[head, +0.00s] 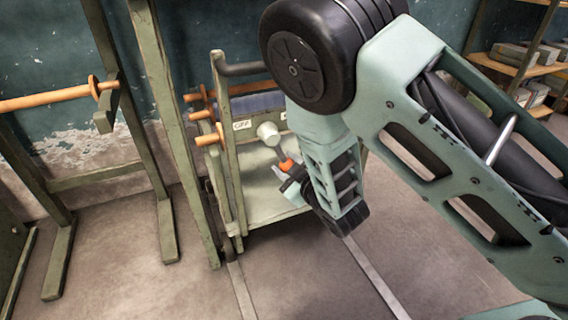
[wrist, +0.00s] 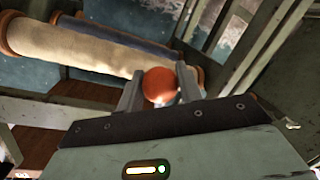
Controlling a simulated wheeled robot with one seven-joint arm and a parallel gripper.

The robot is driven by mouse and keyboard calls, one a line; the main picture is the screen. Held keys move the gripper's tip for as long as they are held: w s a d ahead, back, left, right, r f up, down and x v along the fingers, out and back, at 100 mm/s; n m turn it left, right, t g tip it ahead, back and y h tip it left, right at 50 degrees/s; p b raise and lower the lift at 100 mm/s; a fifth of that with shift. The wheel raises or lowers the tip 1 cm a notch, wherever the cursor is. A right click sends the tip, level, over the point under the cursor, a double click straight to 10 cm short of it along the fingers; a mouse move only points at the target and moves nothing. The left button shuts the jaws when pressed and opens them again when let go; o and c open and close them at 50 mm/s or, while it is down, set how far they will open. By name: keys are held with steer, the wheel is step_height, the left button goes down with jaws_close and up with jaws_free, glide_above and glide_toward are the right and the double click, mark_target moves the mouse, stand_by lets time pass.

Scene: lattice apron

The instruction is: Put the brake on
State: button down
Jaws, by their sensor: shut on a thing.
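The brake appears to be a lever with an orange-red ball knob (wrist: 160,86); in the head view an orange part (head: 286,164) shows at my gripper (head: 290,178). In the wrist view my gripper (wrist: 160,90) is shut on the knob, one finger on each side. The lever's lower part is mostly hidden by my gripper. It stands at a green wheeled trolley (head: 262,208) with an OFF plate (head: 241,125) to the upper left of the knob. A second plate (head: 283,115) lies farther right, its writing too small to read.
The trolley has a dark push bar (head: 243,69) and orange-ended rollers (head: 207,138) at its left. Pale and dark rolls (wrist: 85,50) cross the wrist view. Green racks (head: 160,130) stand left. Floor strips (head: 370,275) run forward. Shelves (head: 520,65) stand far right.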

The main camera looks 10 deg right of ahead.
steer(key=shift+d, duration=0.1)
stand_by(0.3)
steer(key=c, duration=1)
jaws_free()
steer(key=shift+o, duration=0.2)
steer(key=shift+s, duration=0.1)
steer(key=p+v, duration=1)
steer(key=v, duration=0.7)
steer(key=shift+d, duration=0.1)
